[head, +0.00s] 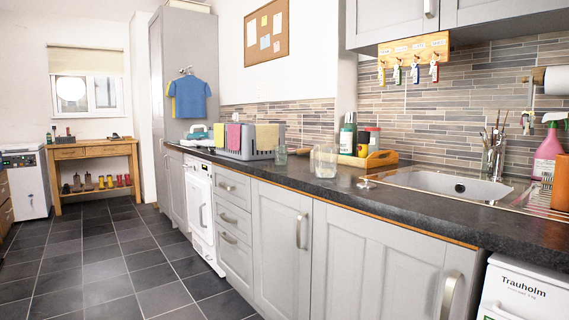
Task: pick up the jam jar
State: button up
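I cannot tell for certain which thing is the jam jar. A clear glass vessel (324,162) stands on the dark worktop near the front edge, left of a wooden tray. A smaller greenish glass (280,155) stands further left along the worktop. A clear jar (492,160) holding brushes or tools stands behind the sink at the right. A small container with a red lid (373,140) is in or behind the tray. My gripper is not in view.
The wooden tray (382,159) also holds a dark green flask (348,136). The sink (445,186), a pink spray bottle (548,150) and an orange item (560,183) are at the right. A grey rack (262,143) with cloths stands left. The tiled floor (120,262) is clear.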

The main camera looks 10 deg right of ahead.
aim_at(280, 151)
jog(key=u, duration=0.6)
jog(key=i, duration=0.6)
jog(key=u, duration=0.5)
jog(key=i, duration=0.75)
jog(key=z, duration=0.8)
jog(key=i, duration=0.75)
jog(key=z, duration=0.75)
